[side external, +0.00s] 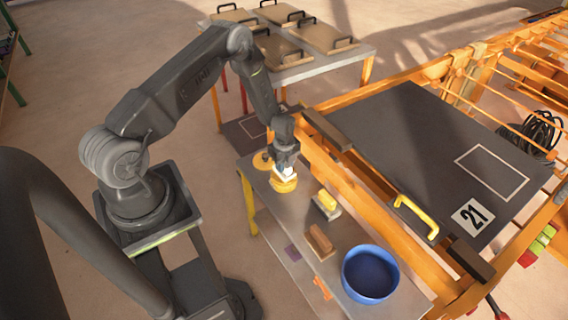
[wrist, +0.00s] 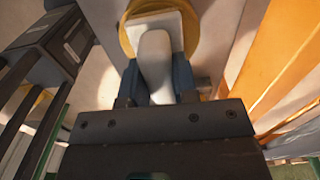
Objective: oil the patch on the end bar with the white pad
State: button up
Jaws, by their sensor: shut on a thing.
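My gripper (side external: 286,164) points down over the near table and is shut on the white pad (side external: 285,174). In the wrist view the pad's pale handle (wrist: 155,65) sits between my fingers (wrist: 157,85), with its square white plate (wrist: 172,20) beyond. A round yellow dish (side external: 284,186) lies directly under the pad; its rim (wrist: 128,38) shows around the plate in the wrist view. I cannot tell whether pad and dish touch. Dark bars lie at both ends of the black panel: one at the upper left (side external: 327,130), one at the lower right (side external: 471,260). I cannot make out the patch.
On the grey table (side external: 345,232) stand a yellow-handled block (side external: 327,203), a brown-handled block (side external: 320,240) and a blue bowl (side external: 370,272). Another round yellow item (side external: 262,160) lies behind my gripper. The black panel (side external: 400,140) has a raised yellow handle (side external: 415,214); orange rails run beside the table.

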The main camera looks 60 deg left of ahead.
jog(key=shift+r, duration=3.5)
